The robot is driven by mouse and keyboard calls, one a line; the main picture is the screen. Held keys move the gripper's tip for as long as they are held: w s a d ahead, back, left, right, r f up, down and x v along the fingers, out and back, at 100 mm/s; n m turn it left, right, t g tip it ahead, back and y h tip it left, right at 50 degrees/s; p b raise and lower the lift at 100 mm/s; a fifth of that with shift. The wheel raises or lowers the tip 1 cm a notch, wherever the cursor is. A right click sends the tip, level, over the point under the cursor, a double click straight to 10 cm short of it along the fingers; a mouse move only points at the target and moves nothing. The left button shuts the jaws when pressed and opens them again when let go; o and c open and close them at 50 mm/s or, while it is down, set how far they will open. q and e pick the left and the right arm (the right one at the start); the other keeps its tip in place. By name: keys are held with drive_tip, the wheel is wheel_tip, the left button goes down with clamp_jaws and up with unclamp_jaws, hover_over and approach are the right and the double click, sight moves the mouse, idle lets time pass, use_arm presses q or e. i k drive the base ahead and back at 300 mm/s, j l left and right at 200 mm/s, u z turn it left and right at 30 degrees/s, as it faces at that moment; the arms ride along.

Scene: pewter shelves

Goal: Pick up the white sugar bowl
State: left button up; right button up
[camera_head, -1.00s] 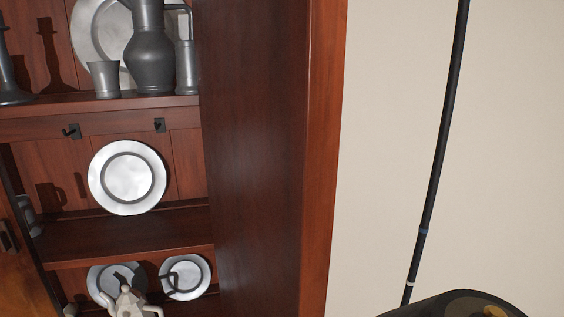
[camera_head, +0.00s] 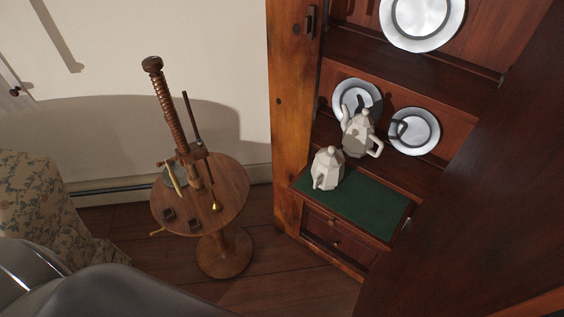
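The white sugar bowl (camera_head: 327,168), faceted and lidded with a small knob, stands upright on the cabinet's lower ledge, at the back left edge of a green surface (camera_head: 355,208). A taller white faceted teapot (camera_head: 358,138) with a spout and handle stands just behind it to the right. The two overlap slightly in the view, so I cannot tell whether they touch. Neither of my grippers is in view.
A round wooden table (camera_head: 232,190) with a wooden screw device (camera_head: 172,108) stands left of the cabinet. A floral armchair (camera_head: 40,205) is at far left. The cabinet's left post (camera_head: 287,120) rises beside the bowl. A dark wood panel (camera_head: 480,190) blocks the right. Pewter plates (camera_head: 415,131) lean behind.

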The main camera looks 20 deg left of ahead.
sight(325, 179)
drive_tip(key=u, duration=0.25)
drive_tip(key=k+j+u, duration=0.1)
drive_tip(key=j+u, duration=0.15)
drive_tip(key=j, duration=0.25)
drive_tip(key=j+u, duration=0.25)
drive_tip(key=j, duration=0.3)
drive_tip(key=k, duration=0.05)
